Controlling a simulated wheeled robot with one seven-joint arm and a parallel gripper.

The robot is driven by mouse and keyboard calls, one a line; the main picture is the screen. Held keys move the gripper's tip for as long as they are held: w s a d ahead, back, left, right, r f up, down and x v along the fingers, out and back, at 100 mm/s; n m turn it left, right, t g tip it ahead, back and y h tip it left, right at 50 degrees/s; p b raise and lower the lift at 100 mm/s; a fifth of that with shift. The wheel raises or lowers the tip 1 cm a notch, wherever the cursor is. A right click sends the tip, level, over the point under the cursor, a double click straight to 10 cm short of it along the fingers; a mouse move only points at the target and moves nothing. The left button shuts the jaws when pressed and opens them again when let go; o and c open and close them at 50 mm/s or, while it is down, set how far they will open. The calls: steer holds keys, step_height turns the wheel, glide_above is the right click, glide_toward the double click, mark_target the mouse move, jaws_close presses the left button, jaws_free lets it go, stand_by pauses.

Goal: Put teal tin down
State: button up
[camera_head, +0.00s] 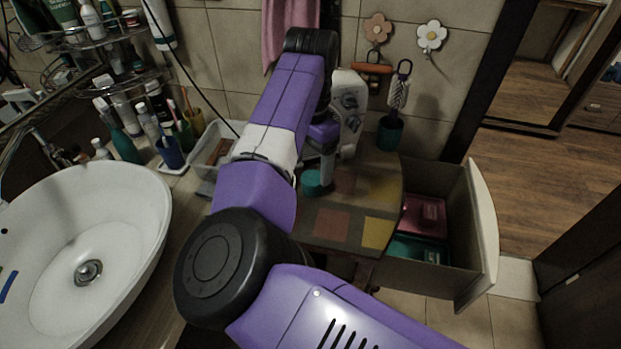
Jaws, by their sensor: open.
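The teal tin (312,184) is a small round container on the coloured-square counter surface (333,222), left of its middle. It appears to rest on that surface, though its base is partly hidden by my arm. My gripper (326,176) points down just to the right of the tin, its fingers open. The fingers overlap the tin's edge in the view, so I cannot tell whether they touch it.
A white basin (130,205) is at the left. A teal cup with a brush (389,133) stands at the back right. An open drawer (484,235) with pink and teal boxes juts out at the right.

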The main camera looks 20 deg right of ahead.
mark_target(311, 178)
steer(key=shift+f+p, duration=0.75)
steer(key=shift+f, duration=2.05)
steer(key=shift+s, duration=0.1)
steer(key=c, duration=1.6)
steer(key=shift+r, duration=0.1)
steer(key=shift+r+b, duration=1.1)
steer(key=shift+r, duration=8.85)
